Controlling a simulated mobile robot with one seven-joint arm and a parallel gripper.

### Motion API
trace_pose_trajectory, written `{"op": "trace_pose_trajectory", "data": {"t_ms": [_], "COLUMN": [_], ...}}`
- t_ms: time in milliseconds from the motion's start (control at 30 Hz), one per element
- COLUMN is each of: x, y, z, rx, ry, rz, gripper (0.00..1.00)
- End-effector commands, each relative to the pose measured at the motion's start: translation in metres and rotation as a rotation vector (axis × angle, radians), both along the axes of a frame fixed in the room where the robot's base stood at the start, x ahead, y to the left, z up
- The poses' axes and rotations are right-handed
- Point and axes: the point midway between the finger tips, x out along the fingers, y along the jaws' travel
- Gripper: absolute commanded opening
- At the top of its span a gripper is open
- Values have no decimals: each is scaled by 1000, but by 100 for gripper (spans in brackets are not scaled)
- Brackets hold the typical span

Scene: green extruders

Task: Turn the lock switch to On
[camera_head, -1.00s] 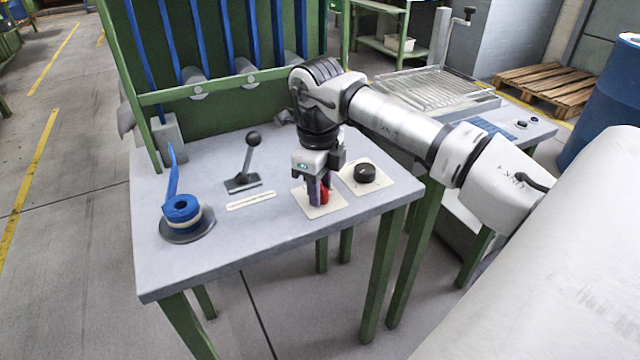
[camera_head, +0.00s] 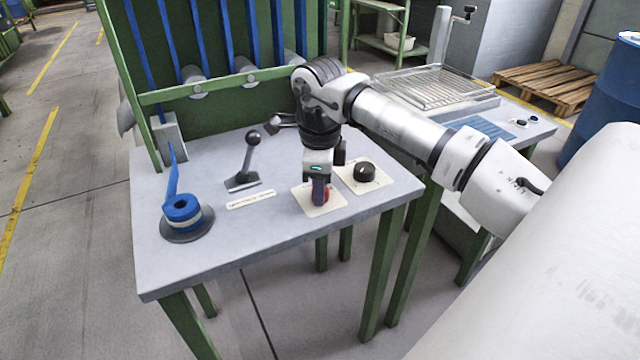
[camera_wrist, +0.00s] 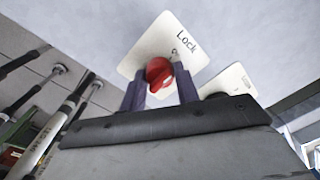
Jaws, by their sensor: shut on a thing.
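The lock switch is a red knob (camera_wrist: 160,73) on a cream plate (camera_wrist: 150,45) marked "Lock", seen in the wrist view. In the head view the red knob (camera_head: 327,194) is mostly hidden behind my gripper, and its plate (camera_head: 318,208) lies flat on the grey table. My gripper (camera_head: 320,196) points down at the plate. In the wrist view its two dark fingers (camera_wrist: 160,92) stand on either side of the red knob, shut on it. The lettering for the switch positions is too small or covered to read.
A black knob (camera_head: 365,172) on a second cream plate is close to the right of my gripper. A black-balled lever (camera_head: 247,160) and a blue spool (camera_head: 182,209) stand to the left on the table (camera_head: 240,245). A green rack (camera_head: 230,90) rises behind.

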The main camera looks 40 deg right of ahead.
Motion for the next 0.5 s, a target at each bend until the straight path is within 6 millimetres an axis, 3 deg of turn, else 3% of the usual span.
{"op": "trace_pose_trajectory", "data": {"t_ms": [167, 200, 300, 500], "x": [-1, -1, 0, 0], "y": [2, 2, 2, 1], "z": [-2, -2, -1, -1], "rx": [3, 3, 3, 1], "ry": [5, 5, 4, 3], "rz": [5, 5, 3, 1], "gripper": [8, 36, 49, 52]}}
